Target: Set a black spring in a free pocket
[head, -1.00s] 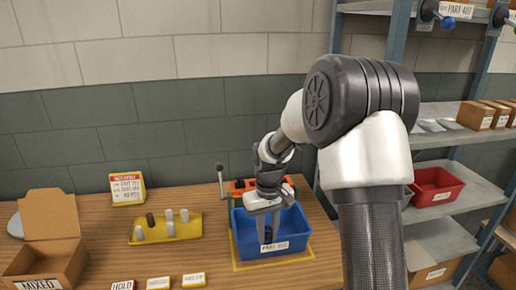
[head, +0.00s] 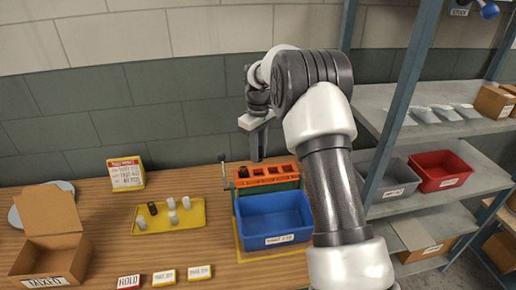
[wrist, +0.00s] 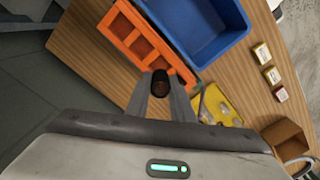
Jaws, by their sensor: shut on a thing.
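My gripper (head: 257,156) is raised above the orange block, pointing down. In the wrist view, its fingers (wrist: 160,95) are shut on a black spring (wrist: 160,80), seen end-on with a brownish centre. The orange block (head: 282,178) has a row of square pockets and stands behind the blue bin; it also shows in the wrist view (wrist: 126,33). Several pockets look empty. The leftmost one in the head view holds something dark, but I cannot tell what. Another black spring (head: 152,208) stands on the yellow tray (head: 183,222) beside several pale ones.
The blue bin (head: 275,212) stands directly in front of the block. A lever with a dark knob (head: 222,157) rises at the block's left. An open cardboard box (head: 48,258) is at far left. Metal shelves (head: 425,130) stand at right.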

